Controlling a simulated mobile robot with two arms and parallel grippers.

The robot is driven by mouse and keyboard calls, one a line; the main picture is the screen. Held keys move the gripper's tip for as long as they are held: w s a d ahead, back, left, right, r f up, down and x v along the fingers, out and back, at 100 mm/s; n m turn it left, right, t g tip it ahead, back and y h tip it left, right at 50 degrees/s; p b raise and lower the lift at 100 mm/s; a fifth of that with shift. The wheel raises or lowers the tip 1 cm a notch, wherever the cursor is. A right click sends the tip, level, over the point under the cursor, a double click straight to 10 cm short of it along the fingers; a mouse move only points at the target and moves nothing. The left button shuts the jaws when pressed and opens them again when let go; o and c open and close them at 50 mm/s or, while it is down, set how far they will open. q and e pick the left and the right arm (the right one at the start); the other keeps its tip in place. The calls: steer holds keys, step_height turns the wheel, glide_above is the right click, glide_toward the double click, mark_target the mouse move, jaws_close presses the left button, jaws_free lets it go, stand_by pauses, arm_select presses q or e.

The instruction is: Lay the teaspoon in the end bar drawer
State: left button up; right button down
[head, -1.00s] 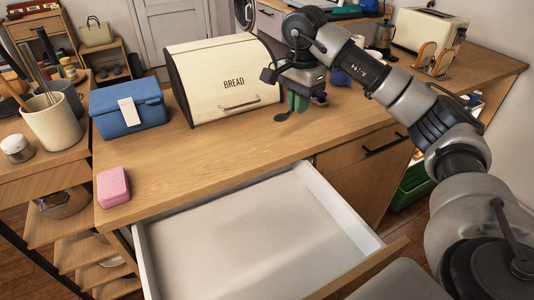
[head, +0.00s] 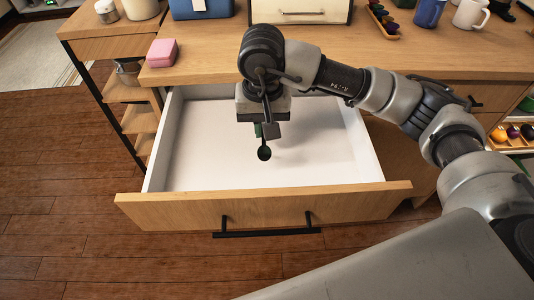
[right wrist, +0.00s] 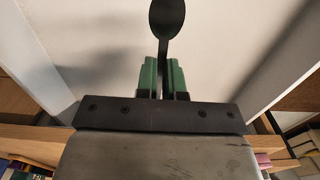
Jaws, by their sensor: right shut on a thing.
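The teaspoon (head: 264,153) is dark, and its bowl hangs below my right gripper (head: 260,130) in the head view. In the right wrist view the teaspoon (right wrist: 167,20) sticks out from between the green fingers of my right gripper (right wrist: 164,78), which are shut on its handle. The open drawer (head: 200,150) is white inside with a wooden front and a black handle. The gripper and spoon are over the drawer's interior, with a shadow on its floor. The visible drawer floor is empty. My left gripper is not in view.
The wooden counter (head: 200,65) runs behind the drawer. A pink sponge-like block (head: 161,52) sits at its left end. A bread box (head: 300,12), a tray of small coloured items (head: 383,20) and mugs (head: 428,12) stand farther back. Wooden floor is clear in front.

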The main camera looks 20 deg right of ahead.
glide_above(263, 163)
step_height(263, 163, down, 6)
steer(key=shift+r, duration=0.1)
steer(key=shift+f, duration=2.05)
